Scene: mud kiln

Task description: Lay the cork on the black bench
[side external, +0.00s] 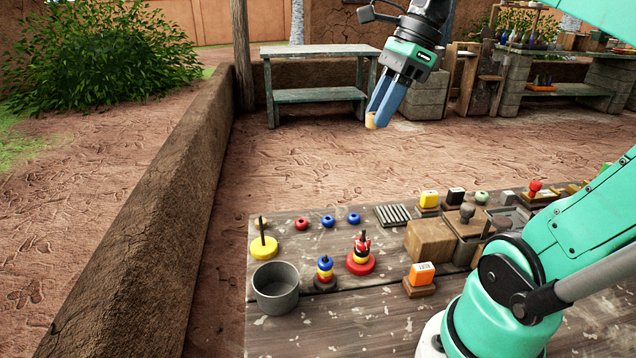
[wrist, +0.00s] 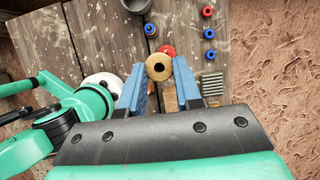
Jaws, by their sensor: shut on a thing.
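My gripper (side external: 376,108) is raised above the ground beyond the far edge of the wooden table in the side external view. Its blue fingers are shut on the cork (side external: 370,121), a small tan piece at the fingertips. In the wrist view the cork (wrist: 158,67) is round with a dark hole, between the fingertips of my gripper (wrist: 157,82). No bench looks plainly black. A weathered two-level bench (side external: 318,51) with a grey-green top stands behind, left of my gripper. Another low bench (side external: 575,89) shows at the back right.
The wooden table (side external: 330,320) holds a grey pot (side external: 275,290), ring stacks, loose rings, a slatted grey piece (side external: 393,215) and several blocks. A mud wall (side external: 150,220) runs along the left. Bare earth lies between the table and the benches.

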